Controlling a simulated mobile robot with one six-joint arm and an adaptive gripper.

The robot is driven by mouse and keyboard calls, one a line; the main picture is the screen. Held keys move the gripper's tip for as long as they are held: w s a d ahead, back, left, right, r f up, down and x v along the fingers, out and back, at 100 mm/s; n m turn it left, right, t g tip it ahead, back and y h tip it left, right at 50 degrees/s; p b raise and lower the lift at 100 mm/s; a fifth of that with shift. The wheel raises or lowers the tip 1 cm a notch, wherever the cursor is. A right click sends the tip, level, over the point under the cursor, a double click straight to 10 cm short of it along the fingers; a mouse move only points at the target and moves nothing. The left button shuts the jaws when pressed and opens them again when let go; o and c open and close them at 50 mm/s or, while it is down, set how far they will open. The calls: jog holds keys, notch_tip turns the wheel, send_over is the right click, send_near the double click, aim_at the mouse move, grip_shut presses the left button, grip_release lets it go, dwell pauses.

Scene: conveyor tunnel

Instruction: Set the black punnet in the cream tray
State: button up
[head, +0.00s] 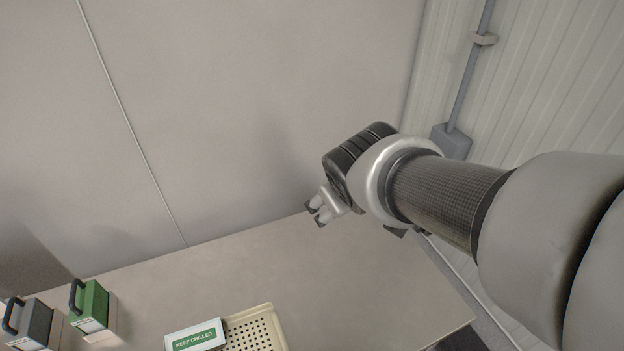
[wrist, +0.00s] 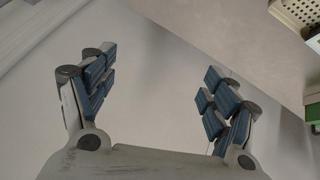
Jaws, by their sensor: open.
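The cream tray (head: 262,330) lies on the table at the bottom of the head view, its perforated floor partly showing and its near part cut off by the frame. A corner of the tray (wrist: 300,12) also shows at the top right of the wrist view. I see no black punnet in either view. My gripper (head: 317,212) is over the back part of the table, to the right of the tray and apart from it. In the wrist view my gripper (wrist: 158,80) has its blue-padded fingers spread wide with nothing between them.
A white and green "KEEP CHILLED" sign (head: 195,338) stands at the tray's left and hides part of it. A green box (head: 91,308) and a dark grey box (head: 32,325), both with handles, stand farther left. The table (head: 215,270) is bare between them and my gripper. A wall rises behind.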

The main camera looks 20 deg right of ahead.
jog(key=s+a+m+g+y, duration=0.1)
jog(key=s+a, duration=0.1)
jog(key=s, duration=0.6)
jog(key=s+a+m+g+y, duration=0.1)
jog(key=s+a+m, duration=0.1)
jog(key=s, duration=0.6)
jog(key=shift+s+a, duration=0.3)
jog(key=shift+a, duration=0.05)
